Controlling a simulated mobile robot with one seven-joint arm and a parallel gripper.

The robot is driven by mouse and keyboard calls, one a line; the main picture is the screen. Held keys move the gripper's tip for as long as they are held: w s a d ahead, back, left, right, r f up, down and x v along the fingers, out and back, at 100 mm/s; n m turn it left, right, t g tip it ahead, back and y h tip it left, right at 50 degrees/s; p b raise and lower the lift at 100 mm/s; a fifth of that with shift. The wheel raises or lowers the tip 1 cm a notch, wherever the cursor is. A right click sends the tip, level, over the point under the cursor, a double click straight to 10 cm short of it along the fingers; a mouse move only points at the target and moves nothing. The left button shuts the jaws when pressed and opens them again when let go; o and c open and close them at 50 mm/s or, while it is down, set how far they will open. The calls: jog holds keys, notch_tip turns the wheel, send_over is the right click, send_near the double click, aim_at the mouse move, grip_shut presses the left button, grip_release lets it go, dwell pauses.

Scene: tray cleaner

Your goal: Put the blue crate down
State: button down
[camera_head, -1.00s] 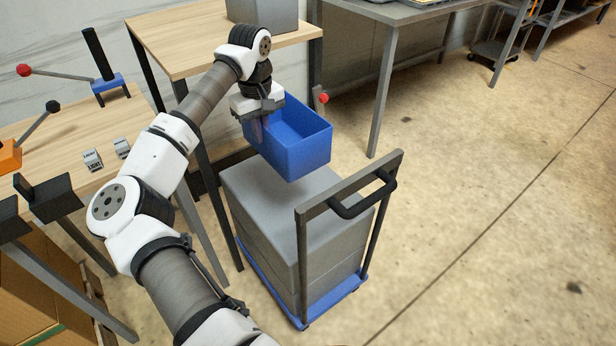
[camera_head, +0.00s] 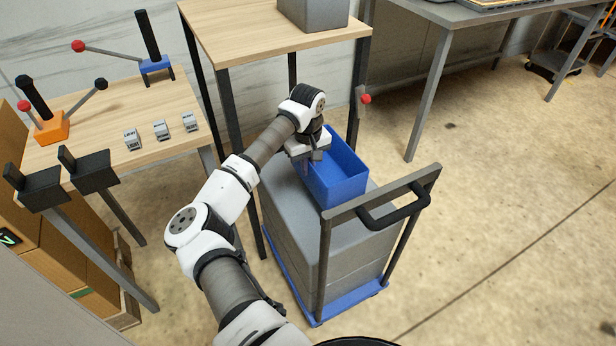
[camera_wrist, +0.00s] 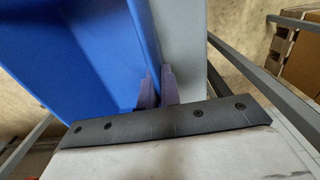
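The blue crate (camera_head: 340,187) is upright and empty, over the grey crates on the trolley. It is close to the top grey crate (camera_head: 288,205); I cannot tell whether it touches or hovers just above. My gripper (camera_head: 318,158) is at the crate's left wall, with its fingers pinching the rim. In the wrist view the fingers (camera_wrist: 157,88) sit on either side of the blue crate's wall (camera_wrist: 95,50), with the grey surface beyond it. The underside of the blue crate is hidden.
The trolley's blue base (camera_head: 345,302) carries the grey crates, and its handle (camera_head: 395,208) rises at the near right. A wooden table (camera_head: 270,40) with a grey box (camera_head: 315,12) stands behind. A lever table (camera_head: 100,140) is at left. Floor at right is clear.

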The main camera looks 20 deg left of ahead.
aim_at(308, 187)
jog(key=shift+f, duration=2.45)
jog(key=shift+f, duration=0.1)
jog(key=c, duration=1.6)
grip_release()
